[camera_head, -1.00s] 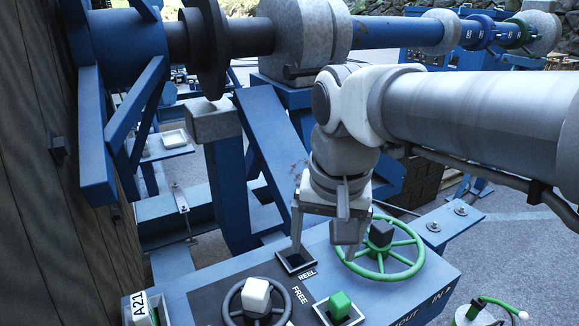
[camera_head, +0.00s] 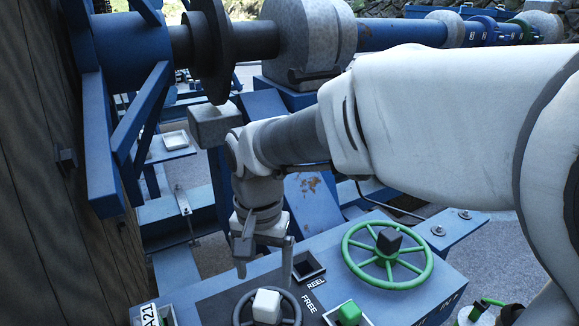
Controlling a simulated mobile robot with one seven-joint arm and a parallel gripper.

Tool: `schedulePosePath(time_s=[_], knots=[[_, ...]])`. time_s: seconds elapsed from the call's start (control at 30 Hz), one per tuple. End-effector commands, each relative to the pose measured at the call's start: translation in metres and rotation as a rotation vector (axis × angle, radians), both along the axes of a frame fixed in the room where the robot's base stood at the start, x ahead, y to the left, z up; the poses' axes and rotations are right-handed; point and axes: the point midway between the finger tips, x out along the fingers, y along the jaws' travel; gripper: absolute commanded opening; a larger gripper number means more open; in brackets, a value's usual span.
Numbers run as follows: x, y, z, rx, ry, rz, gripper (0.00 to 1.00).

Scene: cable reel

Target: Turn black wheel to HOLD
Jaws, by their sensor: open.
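The black wheel (camera_head: 238,312) with a white block (camera_head: 266,305) at its hub sits on the control panel at the bottom edge of the head view. Its lower part is cut off by the picture edge. The FREE label (camera_head: 309,303) is to its right and the REEL label (camera_head: 316,283) is above that. No HOLD label can be read. My gripper (camera_head: 264,268) is open and points down, its two fingers apart. In the picture it is just above the black wheel's far rim; I cannot tell whether it touches. Nothing shows between the fingers.
A green wheel (camera_head: 349,256) with a dark hub stands right of my gripper. A green block (camera_head: 348,312) sits in a square frame right of the black wheel. A dark square socket (camera_head: 307,268) is beside the fingers. A wooden wall (camera_head: 60,200) bounds the left.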

Motion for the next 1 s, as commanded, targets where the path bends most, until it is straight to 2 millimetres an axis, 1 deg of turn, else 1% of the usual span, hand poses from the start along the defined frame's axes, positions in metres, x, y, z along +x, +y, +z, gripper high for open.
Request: schedulePosePath(time_s=[0.03, 0.2, 0.3, 0.4, 0.6, 0.83, 0.87, 1.0], knots=[[-0.001, -0.001, -0.013, -0.004, 0.006, 0.0, 0.85], [-0.001, 0.0, -0.048, -0.002, 0.004, 0.001, 0.85], [-0.001, 0.0, -0.065, -0.002, 0.003, 0.001, 0.85], [0.0, 0.0, -0.077, -0.001, 0.002, 0.001, 0.85], [0.0, 0.0, -0.088, 0.0, 0.0, 0.001, 0.85], [0.0, 0.0, -0.088, 0.0, 0.0, 0.001, 0.85], [0.0, 0.0, -0.088, 0.0, 0.0, 0.001, 0.83], [0.0, 0.0, -0.088, 0.0, 0.0, 0.001, 0.58]])
